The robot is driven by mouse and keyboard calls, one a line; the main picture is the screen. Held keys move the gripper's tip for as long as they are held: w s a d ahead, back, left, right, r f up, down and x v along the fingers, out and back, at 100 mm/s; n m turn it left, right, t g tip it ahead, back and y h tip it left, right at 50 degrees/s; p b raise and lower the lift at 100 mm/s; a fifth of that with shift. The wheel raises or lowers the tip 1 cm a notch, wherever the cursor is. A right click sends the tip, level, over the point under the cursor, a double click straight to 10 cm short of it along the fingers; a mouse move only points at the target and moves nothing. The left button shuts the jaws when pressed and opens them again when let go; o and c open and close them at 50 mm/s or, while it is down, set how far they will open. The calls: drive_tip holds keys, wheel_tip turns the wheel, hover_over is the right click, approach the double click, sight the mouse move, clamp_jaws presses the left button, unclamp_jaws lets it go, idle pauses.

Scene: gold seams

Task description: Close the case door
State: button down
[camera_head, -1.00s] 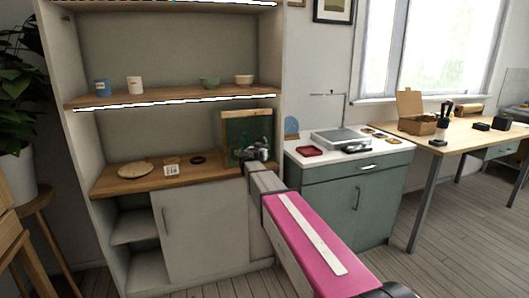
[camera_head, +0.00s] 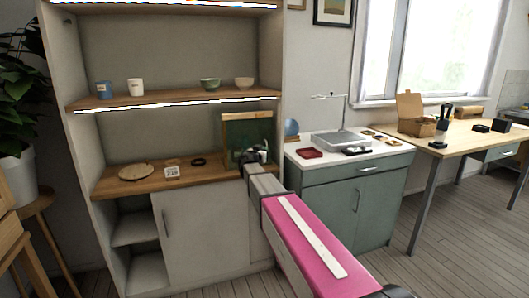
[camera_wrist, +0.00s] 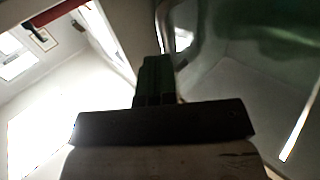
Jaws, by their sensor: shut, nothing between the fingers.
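The case (camera_head: 247,116) is a small wooden-framed box with dark green panes. It stands at the right end of the cabinet's wooden counter. My gripper (camera_head: 251,156) is in front of the case's lower part and covers some of it. In the wrist view my gripper (camera_wrist: 155,75) has its dark fingers together, with nothing between them. A greenish, glassy surface (camera_wrist: 280,50) fills the right of that view, close beside the fingers. I cannot tell whether the fingers touch it, or how far the door stands open.
A round wooden board (camera_head: 136,172), a small white card (camera_head: 172,171) and a dark ring (camera_head: 198,162) lie on the counter to the left. A shelf (camera_head: 180,95) with cups and bowls is above.

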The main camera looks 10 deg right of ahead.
drive_tip(key=s+a, duration=0.5)
drive_tip(key=s, duration=0.7)
drive_tip(key=s+d+f+n+g+y, duration=0.1)
drive_tip(key=s+d+f+g, duration=0.35)
drive_tip(key=s+f, duration=0.35)
drive_tip(key=s+d+f+n+g+y, duration=0.15)
drive_tip(key=s+d+f+g, duration=0.3)
drive_tip(key=f, duration=0.45)
drive_tip(key=s+a+f+n+g+y, duration=0.1)
drive_tip(key=s+f+y, duration=0.3)
drive_tip(key=s, duration=0.4)
drive_tip(key=s+a+f+n+g+y, duration=0.2)
drive_tip(key=s+f+n+g+y, duration=0.1)
drive_tip(key=s+f, duration=0.4)
drive_tip(key=shift+s+n+g+y, duration=0.35)
drive_tip(key=shift+s+g+y, duration=0.2)
drive_tip(key=shift+s+g, duration=0.35)
drive_tip(key=shift+s+f, duration=0.1)
